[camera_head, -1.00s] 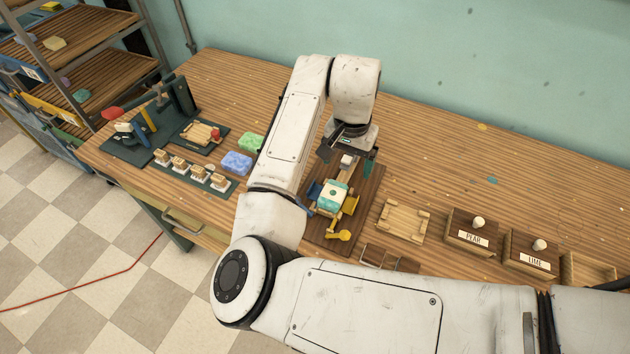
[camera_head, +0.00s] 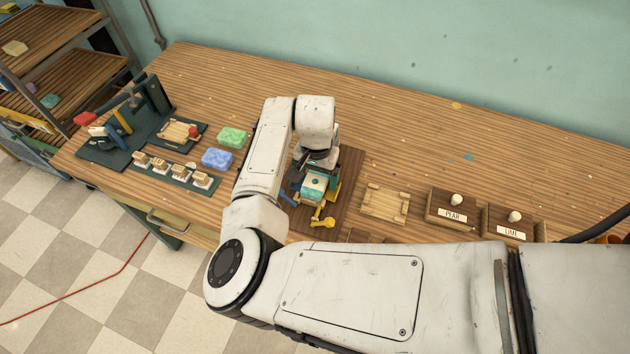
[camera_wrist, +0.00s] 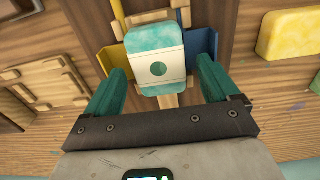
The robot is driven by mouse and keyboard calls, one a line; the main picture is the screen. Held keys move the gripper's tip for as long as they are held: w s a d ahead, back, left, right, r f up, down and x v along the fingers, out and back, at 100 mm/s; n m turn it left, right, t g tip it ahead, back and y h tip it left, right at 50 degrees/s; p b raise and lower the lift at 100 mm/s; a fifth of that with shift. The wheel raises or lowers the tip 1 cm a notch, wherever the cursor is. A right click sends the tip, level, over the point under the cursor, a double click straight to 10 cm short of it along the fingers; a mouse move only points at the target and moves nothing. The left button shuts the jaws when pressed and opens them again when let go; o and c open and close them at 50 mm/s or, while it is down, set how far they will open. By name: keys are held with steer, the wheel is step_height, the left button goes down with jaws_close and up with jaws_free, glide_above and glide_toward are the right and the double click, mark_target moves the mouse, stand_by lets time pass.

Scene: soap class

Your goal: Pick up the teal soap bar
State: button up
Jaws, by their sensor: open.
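The teal soap bar (camera_wrist: 155,38) wears a cream paper band with a teal dot and lies on a wooden stand with blue and yellow side plates. In the head view the soap (camera_head: 314,182) shows just in front of my wrist, on a dark wooden board (camera_head: 345,190). My gripper (camera_wrist: 160,78) is open. In the wrist view its two green fingers stand left and right of the banded soap, with a gap on each side.
An empty wooden tray (camera_head: 384,203) lies right of the board, then the boxes labelled PEAR (camera_head: 451,207) and LIME (camera_head: 507,224). Blue (camera_head: 217,158) and green (camera_head: 232,136) soap bars and a row of stamps (camera_head: 172,170) lie to the left. The back of the table is clear.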

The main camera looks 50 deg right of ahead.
steer(key=shift+f, duration=0.35)
steer(key=shift+c, duration=0.3)
steer(key=c, duration=1.1)
steer(key=shift+r, duration=0.1)
